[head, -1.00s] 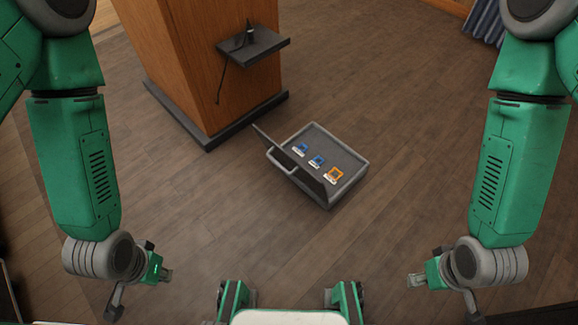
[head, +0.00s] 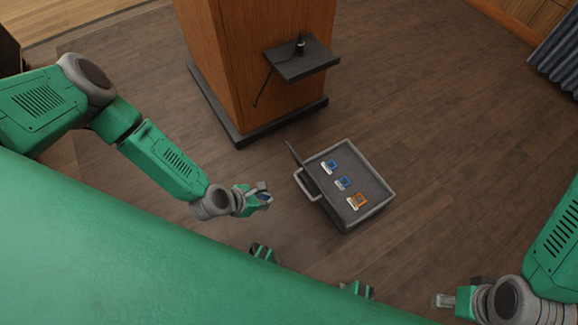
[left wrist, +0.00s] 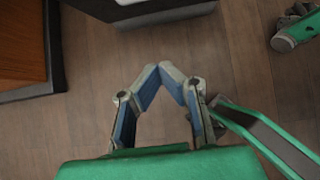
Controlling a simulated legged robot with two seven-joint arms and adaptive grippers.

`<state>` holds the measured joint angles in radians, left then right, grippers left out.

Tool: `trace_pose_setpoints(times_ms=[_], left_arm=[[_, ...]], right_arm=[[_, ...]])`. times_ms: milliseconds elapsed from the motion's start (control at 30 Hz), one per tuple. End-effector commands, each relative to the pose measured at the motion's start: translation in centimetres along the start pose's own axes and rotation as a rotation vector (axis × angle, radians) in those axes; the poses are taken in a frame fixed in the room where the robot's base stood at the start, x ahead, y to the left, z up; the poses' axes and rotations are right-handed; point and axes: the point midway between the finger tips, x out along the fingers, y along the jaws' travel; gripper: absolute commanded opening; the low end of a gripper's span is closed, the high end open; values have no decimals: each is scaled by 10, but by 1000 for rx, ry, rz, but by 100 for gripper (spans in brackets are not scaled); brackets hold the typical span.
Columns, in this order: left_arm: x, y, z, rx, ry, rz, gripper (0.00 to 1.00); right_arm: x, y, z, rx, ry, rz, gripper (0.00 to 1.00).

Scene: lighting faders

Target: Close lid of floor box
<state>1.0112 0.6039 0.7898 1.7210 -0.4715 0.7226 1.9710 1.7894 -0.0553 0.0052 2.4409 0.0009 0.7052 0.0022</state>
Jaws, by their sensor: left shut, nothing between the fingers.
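The floor box (head: 375,208) is a grey, shallow case on the wood floor, with two blue sockets and one orange socket inside. Its dark lid (head: 301,165) stands raised and tilted along the box's left side, with a light handle (head: 305,188) beside it. My left gripper (head: 265,196) is shut and empty, low to the left of the lid and handle, apart from them. Its fingertips meet in the left wrist view (left wrist: 172,72), where a grey edge, seemingly the box, shows at the top. My right gripper (head: 442,300) is at lower right, away from the box; its jaws are too small to judge.
A wooden lectern (head: 225,70) on a dark base (head: 240,137) stands behind and left of the box, with a dark shelf (head: 305,66) on its side. A blue-grey curtain (head: 560,55) hangs at upper right. The floor right of the box is open.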

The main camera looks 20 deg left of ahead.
Motion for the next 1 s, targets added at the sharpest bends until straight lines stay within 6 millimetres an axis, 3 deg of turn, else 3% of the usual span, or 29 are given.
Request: trace_pose_setpoints(times_ms=[500,700,1000], left_arm=[[103,-4,-2,5,0,-5,0],[104,-2,31,5,-2,-4,0],[105,-3,40,5,1,-4,0]], right_arm=[[44,0,2,1,0,0,40],[42,0,2,1,0,0,40],[42,0,2,1,0,0,40]])
